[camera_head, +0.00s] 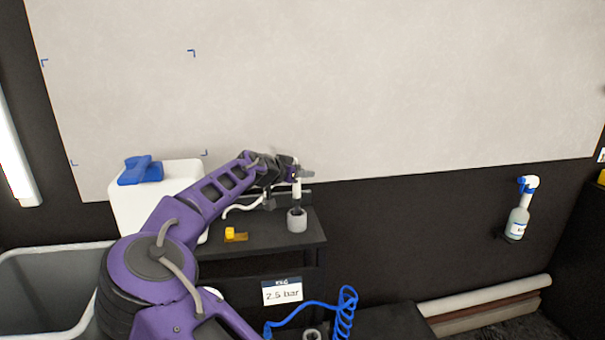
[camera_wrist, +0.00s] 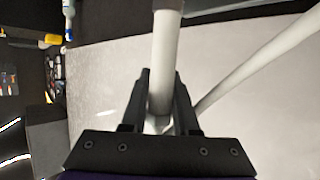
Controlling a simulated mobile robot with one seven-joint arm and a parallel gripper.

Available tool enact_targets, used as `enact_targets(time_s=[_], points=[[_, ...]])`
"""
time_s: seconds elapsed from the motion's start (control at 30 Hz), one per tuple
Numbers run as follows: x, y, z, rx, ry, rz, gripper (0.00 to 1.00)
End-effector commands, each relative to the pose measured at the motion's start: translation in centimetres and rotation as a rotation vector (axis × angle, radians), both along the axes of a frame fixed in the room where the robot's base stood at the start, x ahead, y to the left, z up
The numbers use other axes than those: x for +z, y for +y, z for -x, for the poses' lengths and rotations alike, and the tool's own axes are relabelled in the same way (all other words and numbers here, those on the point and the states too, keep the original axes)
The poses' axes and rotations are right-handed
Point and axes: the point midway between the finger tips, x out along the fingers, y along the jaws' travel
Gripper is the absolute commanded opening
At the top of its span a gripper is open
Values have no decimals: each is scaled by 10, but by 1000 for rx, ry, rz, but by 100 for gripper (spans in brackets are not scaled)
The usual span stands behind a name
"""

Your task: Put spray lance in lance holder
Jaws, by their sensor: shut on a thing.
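My gripper (camera_head: 297,174) is shut on the spray lance (camera_head: 297,190), a pale, slim tube held about upright. In the wrist view the lance (camera_wrist: 166,65) runs up from between the two dark fingers of my gripper (camera_wrist: 159,115). A grey round cup, which looks like the lance holder (camera_head: 297,222), stands on the dark shelf directly below the gripper. The lance's lower end meets the cup's opening in the head view; I cannot tell whether it is inside or just above.
The dark shelf (camera_head: 262,236) also bears a small yellow block (camera_head: 230,232). A white container (camera_head: 135,212) with a blue item on top stands left. A thin white hose (camera_head: 240,208) curves beside my wrist. A coiled blue hose (camera_head: 345,312) hangs lower right. A spray bottle (camera_head: 518,222) is far right.

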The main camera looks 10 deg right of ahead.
Motion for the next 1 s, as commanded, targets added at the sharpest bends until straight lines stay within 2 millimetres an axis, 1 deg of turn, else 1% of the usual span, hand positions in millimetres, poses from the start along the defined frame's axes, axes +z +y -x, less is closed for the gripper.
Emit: enact_targets(time_s=[0.03,0.17,0.2,0.43,0.57,0.6,0.77,1.0], points=[[-1,0,0,0,0,0,32],[-1,0,0,0,0,0,55],[-1,0,0,0,0,0,58],[0,0,0,0,0,0,58],[5,0,0,0,0,0,58],[5,3,2,2,0,0,58],[14,24,21,4,-2,-2,58],[35,57,55,3,0,0,58]])
